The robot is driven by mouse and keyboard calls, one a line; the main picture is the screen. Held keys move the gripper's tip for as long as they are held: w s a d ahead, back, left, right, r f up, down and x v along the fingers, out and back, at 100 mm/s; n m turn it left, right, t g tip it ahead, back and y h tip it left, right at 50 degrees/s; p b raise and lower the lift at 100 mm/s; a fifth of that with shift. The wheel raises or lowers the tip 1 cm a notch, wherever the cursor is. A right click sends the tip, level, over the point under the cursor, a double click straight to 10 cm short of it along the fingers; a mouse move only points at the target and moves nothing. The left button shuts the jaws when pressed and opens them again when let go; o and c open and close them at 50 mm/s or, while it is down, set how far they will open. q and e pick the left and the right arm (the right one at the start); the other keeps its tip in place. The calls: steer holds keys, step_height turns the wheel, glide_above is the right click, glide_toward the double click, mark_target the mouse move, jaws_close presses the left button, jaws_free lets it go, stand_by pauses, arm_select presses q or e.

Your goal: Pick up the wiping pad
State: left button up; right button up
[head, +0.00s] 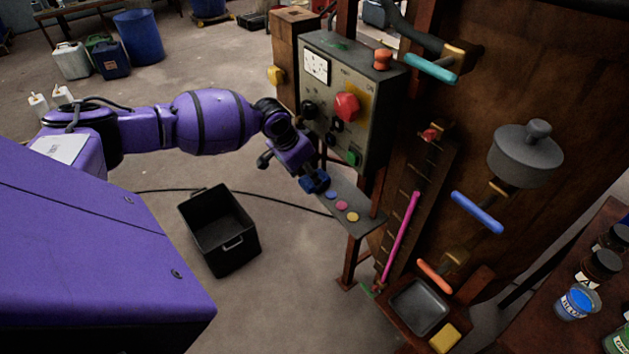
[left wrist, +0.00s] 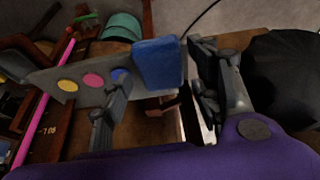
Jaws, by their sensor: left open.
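The wiping pad appears to be the blue block (head: 317,183) at the left end of a small grey shelf (head: 358,223). In the left wrist view the blue pad (left wrist: 158,62) stands at the shelf's end, with its lower part near the fingers. My left gripper (head: 307,174) is open at the pad. In the left wrist view its fingers (left wrist: 160,80) lie to either side of the pad, with a gap on the right side; contact cannot be told. The head view partly hides the pad behind the gripper. My right gripper is not in view.
Coloured discs (head: 342,205) lie on the shelf. A control panel (head: 340,95) stands just above and behind it. A black crate (head: 222,250) sits on the floor below. A yellow block (head: 445,339) and grey tray (head: 420,306) are at the lower right.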

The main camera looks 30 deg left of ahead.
arm_select(q)
steer(key=x, duration=0.3)
steer(key=shift+s, duration=0.1)
steer(key=c, duration=0.7)
steer(key=shift+r, duration=0.15)
steer(key=shift+s+a, duration=0.15)
steer(key=shift+s, duration=0.25)
steer(key=s+a, duration=0.2)
steer(key=s, duration=0.3)
steer(key=s+a, duration=0.2)
steer(key=s, duration=0.3)
steer(key=s+a, duration=0.2)
steer(key=s, duration=0.4)
steer(key=shift+s+r, duration=0.1)
steer(key=shift+r, duration=0.1)
